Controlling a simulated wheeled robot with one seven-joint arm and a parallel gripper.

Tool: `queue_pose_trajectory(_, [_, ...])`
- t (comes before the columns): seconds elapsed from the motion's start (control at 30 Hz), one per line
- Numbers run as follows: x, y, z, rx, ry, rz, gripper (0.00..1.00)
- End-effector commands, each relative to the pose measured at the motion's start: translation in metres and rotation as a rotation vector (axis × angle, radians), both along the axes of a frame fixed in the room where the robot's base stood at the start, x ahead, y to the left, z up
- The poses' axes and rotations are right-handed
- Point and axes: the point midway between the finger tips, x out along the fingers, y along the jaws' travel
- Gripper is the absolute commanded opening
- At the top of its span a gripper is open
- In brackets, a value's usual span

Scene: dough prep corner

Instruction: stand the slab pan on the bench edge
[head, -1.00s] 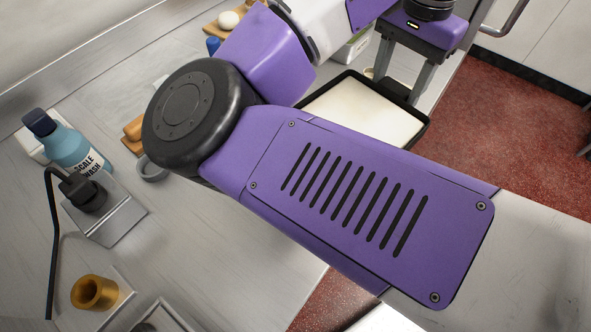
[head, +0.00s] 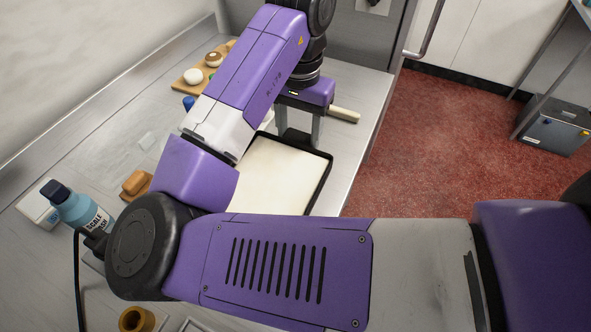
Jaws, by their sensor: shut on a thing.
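The slab pan (head: 323,176) is a dark, shallow tray with a pale cream slab (head: 275,175) filling it. In the head view it is over the right part of the steel bench (head: 355,88), its right side near the bench's right edge. My gripper (head: 299,138) is shut at the pan's far rim, with one finger at each side of the grip. My arm hides the pan's near end and part of its left side. I cannot tell whether the pan touches the bench top or hangs just above it.
A pale rod (head: 343,115) lies just beyond my gripper. A wooden board (head: 186,82) with round pieces stands at the back left. A blue wash bottle (head: 80,212) and a brown block (head: 135,184) are at the left. Red floor (head: 430,140) lies open beyond the bench edge.

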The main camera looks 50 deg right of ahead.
Motion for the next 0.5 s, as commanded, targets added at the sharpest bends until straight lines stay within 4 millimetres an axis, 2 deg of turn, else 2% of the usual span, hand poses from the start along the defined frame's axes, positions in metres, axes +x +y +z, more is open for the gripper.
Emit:
queue_pose_trajectory(0.03, [-0.001,0.000,-0.014,-0.001,0.005,0.002,0.00])
queue_pose_trajectory(0.2, [-0.001,0.000,-0.051,-0.001,0.005,0.001,0.00])
queue_pose_trajectory(0.33, [0.000,0.000,-0.070,0.000,0.002,0.001,0.00])
queue_pose_trajectory(0.5, [0.000,0.001,-0.081,0.000,0.000,0.000,0.00])
